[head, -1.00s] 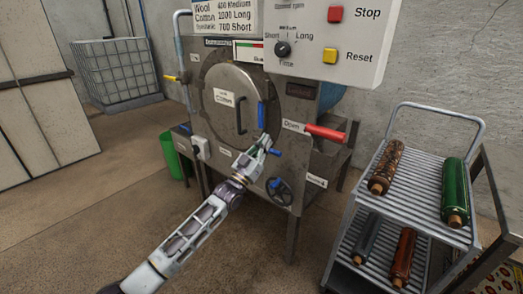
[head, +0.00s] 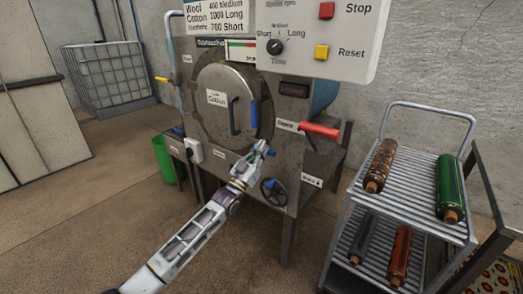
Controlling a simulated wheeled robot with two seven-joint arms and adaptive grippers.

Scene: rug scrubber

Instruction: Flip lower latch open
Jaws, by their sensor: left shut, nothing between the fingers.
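The scrubber machine (head: 228,160) stands in the middle, with a round metal door (head: 215,110) on its front that looks shut. A blue latch handle (head: 254,114) stands upright at the door's right edge. Below it a second, lower blue handle (head: 270,153) shows just right of my left gripper's tip. My left gripper (head: 262,147) is shut and empty, at the door's lower right. It partly covers the lower handle's surroundings; I cannot tell whether it touches the handle. My right gripper is not in view.
A red lever (head: 320,130) sticks out right of the door, and a handwheel (head: 274,192) sits below the gripper. A trolley (head: 395,215) with several rolls stands at right. A green bin (head: 163,158) is at left. The floor in front is clear.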

